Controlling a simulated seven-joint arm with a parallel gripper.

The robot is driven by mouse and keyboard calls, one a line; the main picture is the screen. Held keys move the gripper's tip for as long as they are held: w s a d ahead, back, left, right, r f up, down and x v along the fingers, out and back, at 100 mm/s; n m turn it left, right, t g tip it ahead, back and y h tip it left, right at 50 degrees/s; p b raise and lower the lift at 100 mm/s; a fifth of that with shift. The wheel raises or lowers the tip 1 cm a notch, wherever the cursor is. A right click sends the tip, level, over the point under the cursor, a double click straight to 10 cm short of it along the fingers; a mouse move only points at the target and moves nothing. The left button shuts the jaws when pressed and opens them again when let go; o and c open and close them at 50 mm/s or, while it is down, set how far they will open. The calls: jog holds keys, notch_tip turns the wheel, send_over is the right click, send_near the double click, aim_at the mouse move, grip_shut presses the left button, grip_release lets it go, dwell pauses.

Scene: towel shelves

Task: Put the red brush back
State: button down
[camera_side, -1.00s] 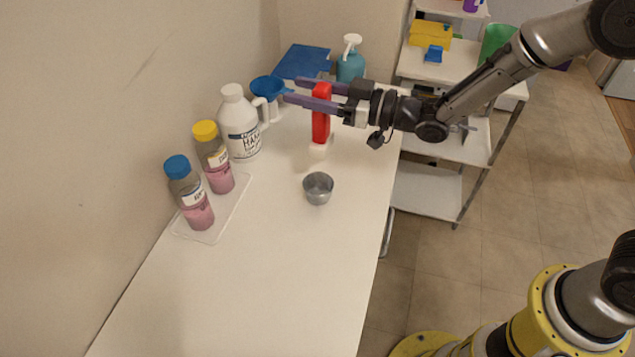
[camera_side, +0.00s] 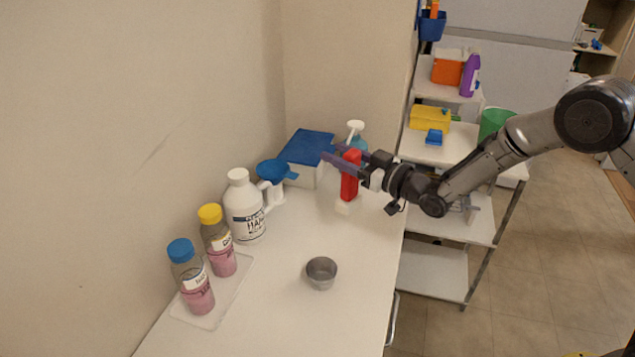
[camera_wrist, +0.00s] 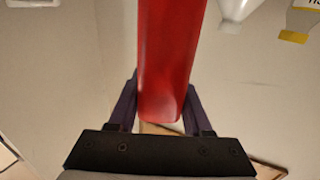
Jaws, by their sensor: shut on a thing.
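My gripper (camera_side: 332,154) is shut on the red brush (camera_side: 349,178), over the far right part of the white table. The brush hangs roughly upright with its red handle up and its white end (camera_side: 343,207) down. I cannot tell whether that end touches the table. In the wrist view the red handle (camera_wrist: 168,55) runs between the two purple fingers of my gripper (camera_wrist: 161,98), and its white end is not seen there.
A metal cup (camera_side: 321,272) stands on the table (camera_side: 270,325). Two capped bottles, a white jug (camera_side: 243,210), a blue funnel (camera_side: 275,172), a blue-lidded box (camera_side: 308,147) and a pump bottle (camera_side: 356,135) line the wall side. A shelf cart (camera_side: 430,272) stands right, with a blue bin (camera_side: 432,25) behind.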

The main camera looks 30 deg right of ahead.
aim_at(357, 197)
jog(key=w+a+f, duration=0.2)
jog(key=w+f, duration=0.5)
jog(key=f, duration=0.3)
jog(key=shift+w, duration=0.15)
jog(key=shift+f, duration=0.2)
jog(key=shift+c, duration=1.7)
grip_release()
jog(key=v, duration=1.2)
jog(key=shift+d+r, duration=0.1)
jog(key=shift+d, duration=0.05)
